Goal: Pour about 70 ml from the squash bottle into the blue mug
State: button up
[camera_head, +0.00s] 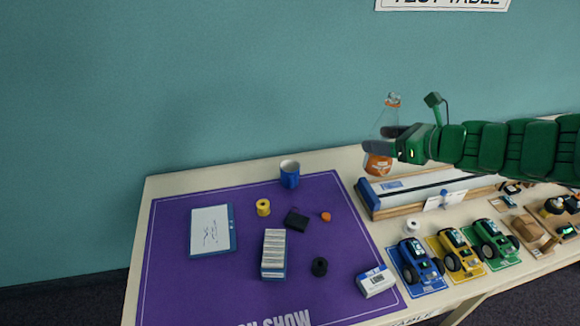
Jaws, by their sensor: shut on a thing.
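My gripper (388,147) is shut on the squash bottle (378,165), a clear bottle with an orange label and orange liquid low down. The bottle is held nearly upright, at the back right above the long blue and white tray, with its neck showing above the fingers. The blue mug (289,180) stands upright at the back edge of the purple mat, to the left of the bottle and well apart from it. The inside of the mug is too small to make out.
The purple mat (175,290) holds a whiteboard (212,230), a yellow spool (263,207), a box of cards (274,254), a black block (296,220) and a small orange thing (326,216). Toy cars, including a blue one (416,262), stand at the right. The teal wall rises behind.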

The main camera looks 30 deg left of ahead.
aim_at(397, 123)
notch_tip(397, 123, up, 4)
jog(key=shift+f, duration=0.1)
jog(key=shift+a+r, duration=0.1)
jog(key=shift+r, duration=0.2)
jog(key=shift+w+a+f+m+t, duration=0.2)
jog(key=shift+w+a, duration=0.2)
jog(key=shift+w, duration=0.15)
jog(key=shift+w+a+f+m+t, duration=0.1)
jog(key=shift+w+a+f+t, duration=0.1)
jog(key=shift+w+a, duration=0.25)
jog(key=shift+w+a+m+t+h, duration=1.75)
jog(key=shift+w+a, duration=1.65)
jog(key=shift+a, duration=1.7)
jog(key=shift+w+a+m+t+h, duration=1.15)
jog(key=shift+w+a+m+t, duration=1.7)
jog(key=shift+a, duration=2.25)
notch_tip(397, 123, down, 34)
jog(key=w+g, duration=0.1)
jog(key=shift+n, duration=0.4)
jog(key=shift+r+n+g+h, duration=0.1)
jog(key=shift+n+g+h, duration=0.2)
